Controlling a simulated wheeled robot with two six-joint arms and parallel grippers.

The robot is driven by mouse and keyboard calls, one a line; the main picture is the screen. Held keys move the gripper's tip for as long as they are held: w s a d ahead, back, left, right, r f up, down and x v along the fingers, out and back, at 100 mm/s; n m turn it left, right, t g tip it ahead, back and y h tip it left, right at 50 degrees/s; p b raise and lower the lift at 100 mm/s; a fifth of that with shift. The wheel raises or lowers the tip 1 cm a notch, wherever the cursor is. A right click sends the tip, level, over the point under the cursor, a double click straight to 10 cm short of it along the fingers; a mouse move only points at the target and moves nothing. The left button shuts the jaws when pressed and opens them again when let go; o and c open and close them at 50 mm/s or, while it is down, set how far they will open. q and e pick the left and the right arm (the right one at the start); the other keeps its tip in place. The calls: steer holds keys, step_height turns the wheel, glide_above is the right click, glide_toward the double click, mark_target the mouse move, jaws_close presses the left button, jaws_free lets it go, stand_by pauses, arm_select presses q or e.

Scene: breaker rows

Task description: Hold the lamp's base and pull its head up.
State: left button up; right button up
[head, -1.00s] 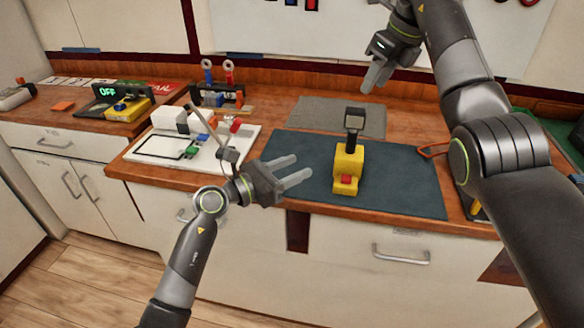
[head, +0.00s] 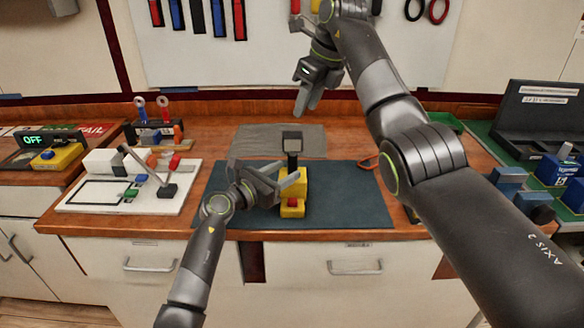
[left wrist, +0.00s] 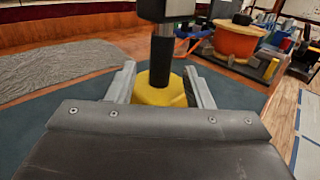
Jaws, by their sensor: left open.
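The lamp has a yellow base (head: 294,207) with a red button (head: 292,202) on its front and a black stem and head (head: 292,143) standing upright from it. It stands on the dark blue mat (head: 345,200). My left gripper (head: 284,174) is open at the left side of the base. In the left wrist view, the fingers (left wrist: 160,75) reach on either side of the yellow base (left wrist: 160,96); contact is not clear. The black stem (left wrist: 162,58) rises between them. My right gripper (head: 308,98) hangs above and behind the lamp, apart from it; its finger gap is unclear.
A grey cloth (head: 280,141) lies behind the mat. A white board (head: 75,190) with coloured parts is on the left, with a yellow box and OFF display (head: 60,157) beyond. Black and blue equipment (head: 540,170) stands on the right. Bare mat lies right of the lamp.

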mark_target(289, 170)
arm_select(q)
steer(key=shift+x, duration=1.75)
